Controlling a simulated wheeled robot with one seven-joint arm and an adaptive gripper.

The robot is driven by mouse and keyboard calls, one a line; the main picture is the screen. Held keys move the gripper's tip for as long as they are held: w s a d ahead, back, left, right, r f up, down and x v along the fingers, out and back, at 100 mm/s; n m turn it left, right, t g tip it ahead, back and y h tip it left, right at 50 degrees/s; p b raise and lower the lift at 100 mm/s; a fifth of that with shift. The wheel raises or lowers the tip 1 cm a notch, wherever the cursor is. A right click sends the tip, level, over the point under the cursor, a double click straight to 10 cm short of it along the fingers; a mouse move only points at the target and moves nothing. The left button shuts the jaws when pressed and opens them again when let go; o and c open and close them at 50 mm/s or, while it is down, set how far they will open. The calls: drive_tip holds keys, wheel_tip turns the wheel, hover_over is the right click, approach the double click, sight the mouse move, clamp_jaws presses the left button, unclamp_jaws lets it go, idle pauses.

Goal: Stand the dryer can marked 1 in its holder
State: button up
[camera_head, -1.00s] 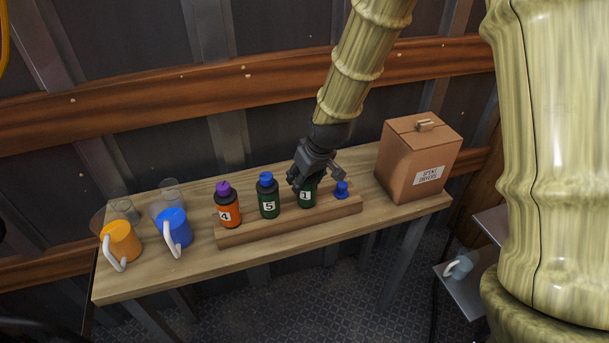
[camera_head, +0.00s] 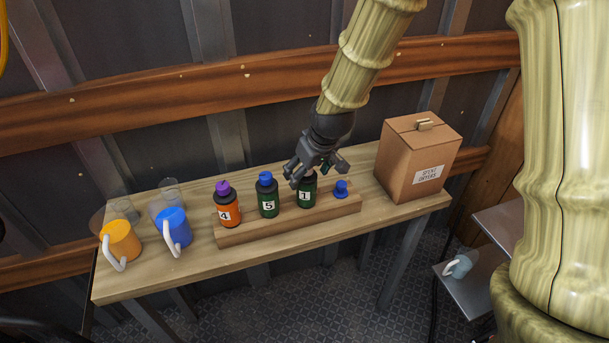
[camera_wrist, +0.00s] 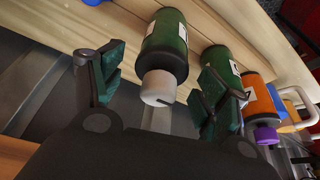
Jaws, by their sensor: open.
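The green can marked 1 (camera_head: 307,195) stands upright in the wooden holder (camera_head: 290,222), right of the can marked 5. My gripper (camera_head: 316,176) is open just above it and hides its top. In the wrist view, the can (camera_wrist: 167,50) with its pale grey cap lies between the two spread fingers (camera_wrist: 155,95), with visible gaps on both sides. The can marked 5 (camera_head: 268,200) has a blue cap, and the orange can marked 4 (camera_head: 227,213) has a purple cap; both stand in the same holder.
A small blue piece (camera_head: 341,189) sits at the holder's right end. The front table strip is clear.

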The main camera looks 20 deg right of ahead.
drive_tip(key=v, duration=0.9)
idle(0.3)
